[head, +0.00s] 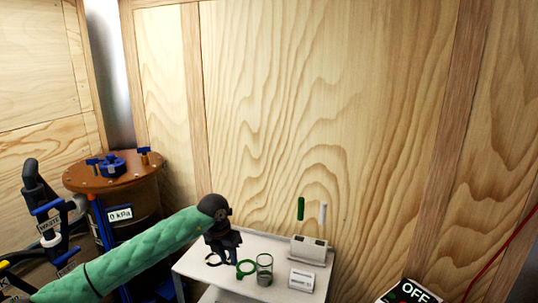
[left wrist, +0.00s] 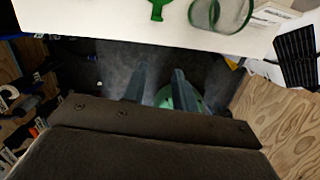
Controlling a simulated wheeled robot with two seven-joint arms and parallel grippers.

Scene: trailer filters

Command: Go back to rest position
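My left arm comes in from the left in the head view in a green quilted sleeve. Its dark left gripper (head: 222,245) points down at the left part of the white table (head: 255,243). In the left wrist view the two fingers of the left gripper (left wrist: 158,78) stand apart with nothing between them. They show against the dark floor (left wrist: 85,60), below the edge of the white table (left wrist: 110,22) in the picture. My right gripper is in neither view.
A brown-lidded tank (head: 125,180) with blue clamps stands left. An OFF sign (head: 412,292) is at lower right. Wooden walls close the back.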

